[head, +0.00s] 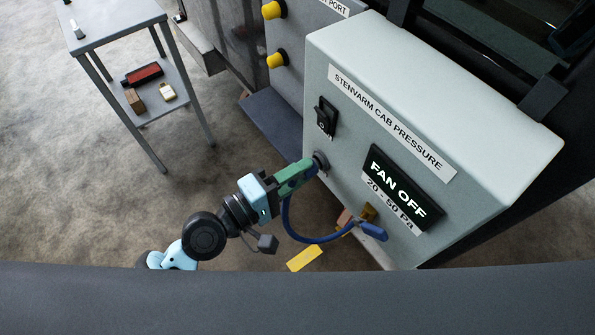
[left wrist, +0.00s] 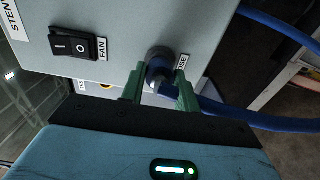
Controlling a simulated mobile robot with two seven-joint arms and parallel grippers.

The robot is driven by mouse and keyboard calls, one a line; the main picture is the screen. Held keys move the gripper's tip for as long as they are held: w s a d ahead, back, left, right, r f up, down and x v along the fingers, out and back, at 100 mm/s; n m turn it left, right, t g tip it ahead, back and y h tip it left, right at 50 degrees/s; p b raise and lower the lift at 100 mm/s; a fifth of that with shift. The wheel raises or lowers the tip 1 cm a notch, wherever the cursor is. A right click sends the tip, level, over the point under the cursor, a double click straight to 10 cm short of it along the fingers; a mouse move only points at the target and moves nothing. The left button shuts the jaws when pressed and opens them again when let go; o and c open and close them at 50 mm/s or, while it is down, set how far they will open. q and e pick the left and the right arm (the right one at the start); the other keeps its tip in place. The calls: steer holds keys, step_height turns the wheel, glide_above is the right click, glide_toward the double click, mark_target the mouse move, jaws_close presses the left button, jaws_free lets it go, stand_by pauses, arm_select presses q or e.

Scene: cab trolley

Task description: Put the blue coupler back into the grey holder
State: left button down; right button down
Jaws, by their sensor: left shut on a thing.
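My left gripper (head: 296,176) has its green fingers closed on the blue coupler (left wrist: 159,72), at the front of the pale cab pressure box (head: 400,90). In the left wrist view the coupler sits between both fingertips (left wrist: 158,92), its far end at a dark round port (left wrist: 158,54) on the box. I cannot tell whether it is seated in that port or only touching it. The port also shows in the head view (head: 320,160). A blue hose (head: 310,239) loops down from the gripper. I cannot make out a separate grey holder. My right gripper is out of view.
A blue handle (head: 373,231) and brass fitting (head: 368,211) stick out low on the box. A black rocker switch (head: 325,116) and a display reading FAN OFF (head: 400,187) are on its front. A trolley (head: 110,25) stands at left; the floor between is clear.

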arm_select(q)
steer(key=shift+w+d, duration=0.2)
steer(key=shift+d, duration=0.15)
stand_by(0.5)
steer(key=c, duration=1)
jaws_free()
steer(key=shift+o, duration=0.2)
steer(key=shift+s+a+f, duration=0.15)
steer(key=shift+s+a, duration=0.05)
steer(key=shift+a, duration=0.15)
steer(key=b+v, duration=0.1)
steer(key=v, duration=0.6)
steer(key=shift+b, duration=0.3)
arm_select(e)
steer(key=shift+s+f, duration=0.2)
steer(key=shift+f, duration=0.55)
